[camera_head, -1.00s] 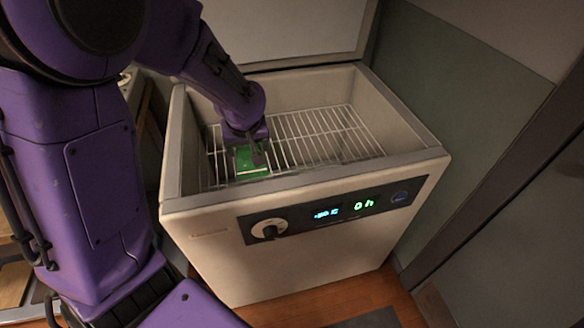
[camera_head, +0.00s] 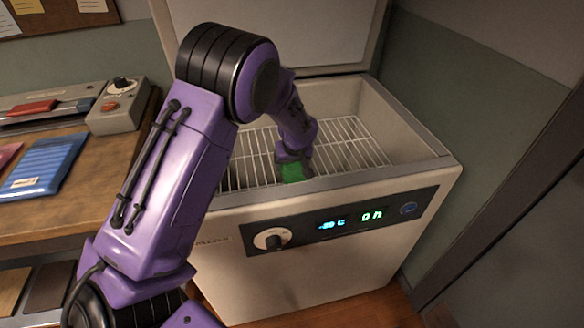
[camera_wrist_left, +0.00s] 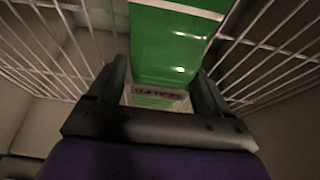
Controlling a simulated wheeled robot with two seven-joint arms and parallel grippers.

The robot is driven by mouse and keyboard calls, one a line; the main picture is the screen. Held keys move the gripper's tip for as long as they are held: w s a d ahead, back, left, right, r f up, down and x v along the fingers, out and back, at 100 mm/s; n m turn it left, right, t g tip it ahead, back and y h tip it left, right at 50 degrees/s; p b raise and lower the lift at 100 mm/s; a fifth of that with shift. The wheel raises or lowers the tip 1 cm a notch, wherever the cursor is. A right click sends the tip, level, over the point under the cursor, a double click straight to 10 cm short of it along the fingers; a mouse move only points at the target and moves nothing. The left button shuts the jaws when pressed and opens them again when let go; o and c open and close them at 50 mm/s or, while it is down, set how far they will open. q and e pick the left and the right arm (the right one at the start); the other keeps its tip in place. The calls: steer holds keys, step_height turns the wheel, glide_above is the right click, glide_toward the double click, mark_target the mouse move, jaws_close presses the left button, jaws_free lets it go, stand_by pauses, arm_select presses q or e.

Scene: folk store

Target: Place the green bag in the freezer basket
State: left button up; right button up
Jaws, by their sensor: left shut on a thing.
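The green bag (camera_head: 294,172) is inside the open chest freezer (camera_head: 330,262), low by the front wall and close to the white wire basket (camera_head: 349,142). My left gripper (camera_head: 297,160) reaches down into the freezer and is shut on the bag. In the left wrist view the green bag (camera_wrist_left: 176,45), with white bands, sits between the two fingers of the gripper (camera_wrist_left: 160,92), with basket wires on both sides. I cannot tell whether the bag touches the basket floor. My right gripper is not in view.
The freezer's lid (camera_head: 275,30) stands raised at the back. A wooden table (camera_head: 75,180) at the left holds a blue packet (camera_head: 43,165) and a grey sealing machine (camera_head: 117,107). The basket's right part is empty.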

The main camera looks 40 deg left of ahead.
arm_select(q)
steer(key=shift+f, duration=0.75)
steer(key=o, duration=1)
steer(key=shift+f, duration=0.1)
steer(key=shift+o, duration=0.2)
steer(key=p+v, duration=0.2)
steer(key=v, duration=1)
